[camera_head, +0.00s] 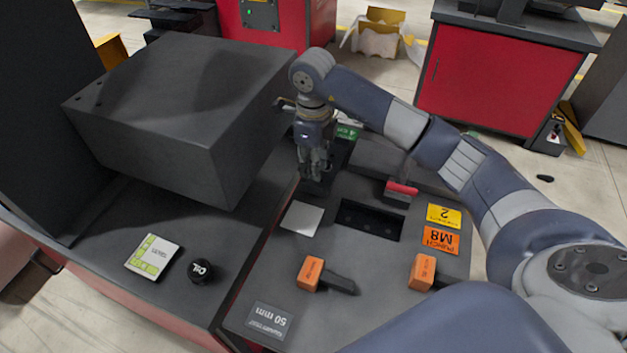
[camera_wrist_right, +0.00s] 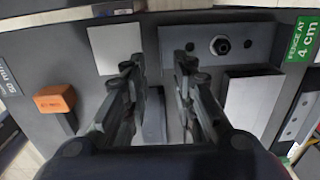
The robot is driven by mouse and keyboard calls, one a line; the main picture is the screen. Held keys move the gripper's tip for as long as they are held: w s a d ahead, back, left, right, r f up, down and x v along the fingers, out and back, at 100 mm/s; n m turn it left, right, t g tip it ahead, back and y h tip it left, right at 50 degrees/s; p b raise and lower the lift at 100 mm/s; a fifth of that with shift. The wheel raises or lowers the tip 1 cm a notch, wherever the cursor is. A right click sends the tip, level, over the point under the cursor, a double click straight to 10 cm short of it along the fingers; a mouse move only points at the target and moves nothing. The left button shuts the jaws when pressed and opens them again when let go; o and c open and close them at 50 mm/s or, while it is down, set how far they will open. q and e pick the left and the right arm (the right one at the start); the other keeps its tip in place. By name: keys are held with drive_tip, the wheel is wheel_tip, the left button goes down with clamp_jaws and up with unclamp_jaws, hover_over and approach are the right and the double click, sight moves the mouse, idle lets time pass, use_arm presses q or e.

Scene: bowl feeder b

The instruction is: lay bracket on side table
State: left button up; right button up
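My right gripper (camera_head: 315,168) points down over the back of the dark work table (camera_head: 370,290), beside the big grey box. In the right wrist view, its two fingers (camera_wrist_right: 160,68) are apart. A grey strip (camera_wrist_right: 153,118) shows between them; I cannot tell whether it is the bracket or part of the fixture, and I see no clear contact with it. A grey plate with a round bolt (camera_wrist_right: 220,46) lies just beyond the fingertips. No bracket can be identified with certainty. My left gripper is not in view.
A big grey box (camera_head: 180,110) stands left of the gripper. The left table holds a notepad (camera_head: 153,256) and an oil cap (camera_head: 201,271). Orange-handled tools (camera_head: 311,273) (camera_head: 422,272), a pale square (camera_head: 301,218) and a dark slot (camera_head: 370,219) are on the right table.

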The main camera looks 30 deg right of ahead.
drive_tip(key=shift+r, duration=2.3)
